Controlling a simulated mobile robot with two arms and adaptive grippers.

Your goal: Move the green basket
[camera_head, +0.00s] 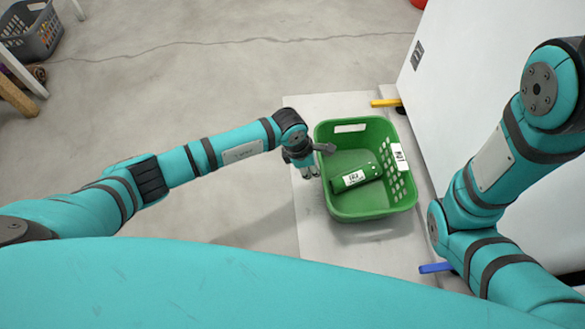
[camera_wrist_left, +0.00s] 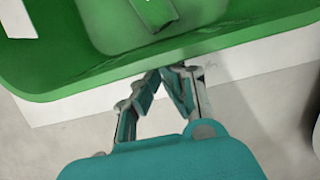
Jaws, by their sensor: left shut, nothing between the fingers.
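The green basket (camera_head: 345,208) stands upright on a pale board, with slotted walls and a white label on its right side. A dark green item with a white label (camera_head: 356,178) lies inside it. My left gripper (camera_head: 311,173) is at the basket's left rim, its fingers shut and empty. In the left wrist view the closed fingertips (camera_wrist_left: 168,72) are right by the basket's rim (camera_wrist_left: 60,88); whether they touch it I cannot tell. My right arm shows at the right, but its gripper is out of view.
The pale board (camera_head: 312,232) lies beside a tall white panel (camera_head: 480,60) on the right. A yellow bar (camera_head: 386,103) and a blue bar (camera_head: 436,268) stick out at its edge. A grey basket (camera_head: 36,38) stands far left. The floor between is clear.

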